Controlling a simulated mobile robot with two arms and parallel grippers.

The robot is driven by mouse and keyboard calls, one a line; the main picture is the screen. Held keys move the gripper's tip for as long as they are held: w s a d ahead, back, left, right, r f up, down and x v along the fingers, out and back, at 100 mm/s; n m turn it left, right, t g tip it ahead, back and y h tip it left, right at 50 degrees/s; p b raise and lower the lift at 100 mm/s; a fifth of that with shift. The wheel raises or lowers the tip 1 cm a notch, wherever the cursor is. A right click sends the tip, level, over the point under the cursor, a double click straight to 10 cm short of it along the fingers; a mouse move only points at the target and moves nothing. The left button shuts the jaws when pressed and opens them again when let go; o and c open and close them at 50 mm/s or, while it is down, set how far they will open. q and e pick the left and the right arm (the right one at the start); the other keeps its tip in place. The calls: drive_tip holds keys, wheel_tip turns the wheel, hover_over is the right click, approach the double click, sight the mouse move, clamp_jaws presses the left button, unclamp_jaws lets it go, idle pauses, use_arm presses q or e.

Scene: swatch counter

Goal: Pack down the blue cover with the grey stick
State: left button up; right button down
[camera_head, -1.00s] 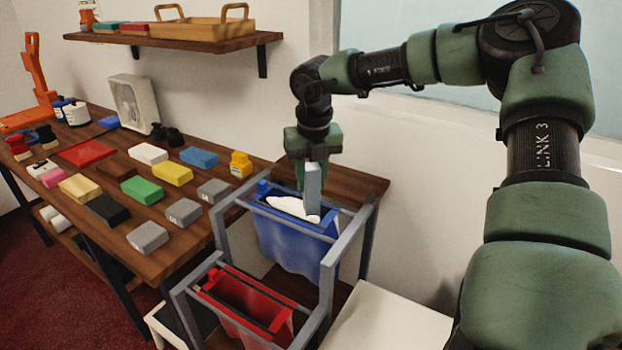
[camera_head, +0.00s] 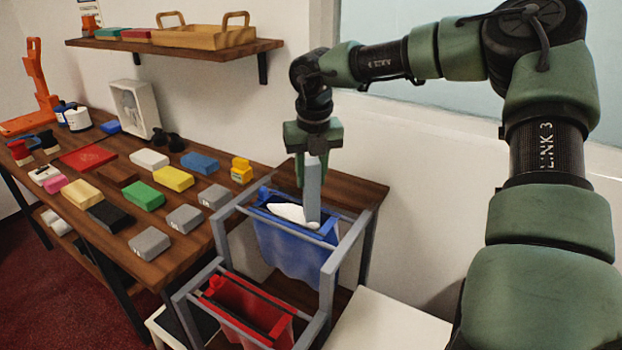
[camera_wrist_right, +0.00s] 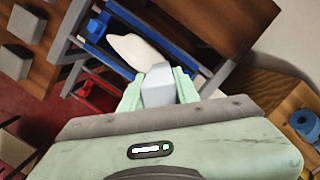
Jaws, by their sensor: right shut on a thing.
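The blue cover (camera_head: 285,246) hangs as an open bag in a grey frame at the right end of the counter. A white item (camera_head: 292,213) lies in its mouth; it also shows in the right wrist view (camera_wrist_right: 133,50). My right gripper (camera_head: 312,160) is above the bag, shut on the grey stick (camera_head: 313,188), which points down. The stick's lower end is at the bag's mouth beside the white item; I cannot tell if they touch. In the right wrist view the stick (camera_wrist_right: 158,88) sits between the fingers. My left gripper is not in view.
A red bag (camera_head: 245,308) hangs in the lower front frame (camera_head: 325,285). Several coloured blocks, such as a yellow one (camera_head: 173,178), cover the counter left of the frame. A wooden shelf (camera_head: 180,45) with a tray is above. A white surface (camera_head: 385,322) is at the lower right.

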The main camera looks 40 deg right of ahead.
drive_tip(key=shift+r+p, duration=1.95)
drive_tip(key=shift+r, duration=1.85)
